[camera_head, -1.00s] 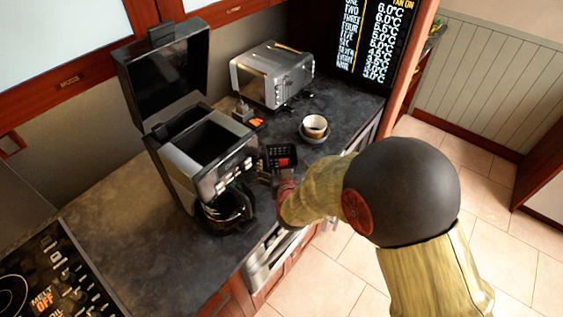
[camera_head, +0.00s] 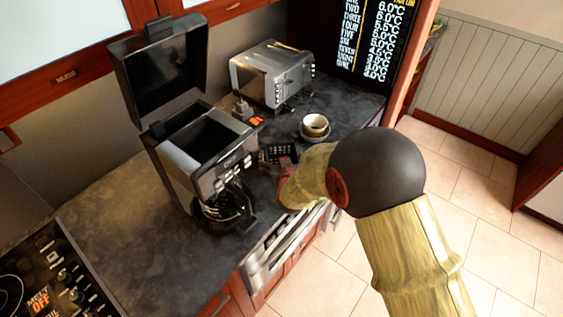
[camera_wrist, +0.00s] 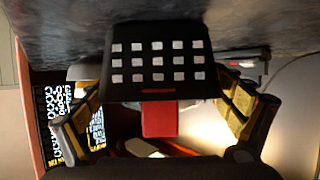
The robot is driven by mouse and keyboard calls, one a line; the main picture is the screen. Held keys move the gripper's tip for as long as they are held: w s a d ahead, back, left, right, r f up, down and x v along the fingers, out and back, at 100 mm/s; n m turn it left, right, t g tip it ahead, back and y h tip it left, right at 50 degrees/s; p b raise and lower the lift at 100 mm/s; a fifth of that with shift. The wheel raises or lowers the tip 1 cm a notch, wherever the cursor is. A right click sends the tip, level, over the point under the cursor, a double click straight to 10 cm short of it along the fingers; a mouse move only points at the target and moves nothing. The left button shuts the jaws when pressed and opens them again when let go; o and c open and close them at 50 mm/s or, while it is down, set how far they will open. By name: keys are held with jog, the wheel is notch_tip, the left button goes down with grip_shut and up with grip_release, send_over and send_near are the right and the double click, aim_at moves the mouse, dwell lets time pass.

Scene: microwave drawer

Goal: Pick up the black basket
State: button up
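The black basket (camera_head: 277,154) lies on the dark counter, right of the coffee maker (camera_head: 205,160) and in front of the cup. In the wrist view the basket (camera_wrist: 157,62) is close, with rows of pale square holes and a red handle (camera_wrist: 160,119) pointing toward my palm. My gripper (camera_wrist: 165,110) is open, its fingers spread left and right of the handle, with gaps visible beside it. In the head view my gripper (camera_head: 285,175) is at the counter's front edge, next to the basket, and largely hidden by my own arm.
A cup on a saucer (camera_head: 315,127) stands just behind the basket. A toaster (camera_head: 272,74) is further back. The coffee maker, lid raised and carafe (camera_head: 228,205) in front, stands close on the left. The front-left counter (camera_head: 150,240) is clear.

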jog(key=c, duration=0.9)
jog(key=shift+r, duration=0.15)
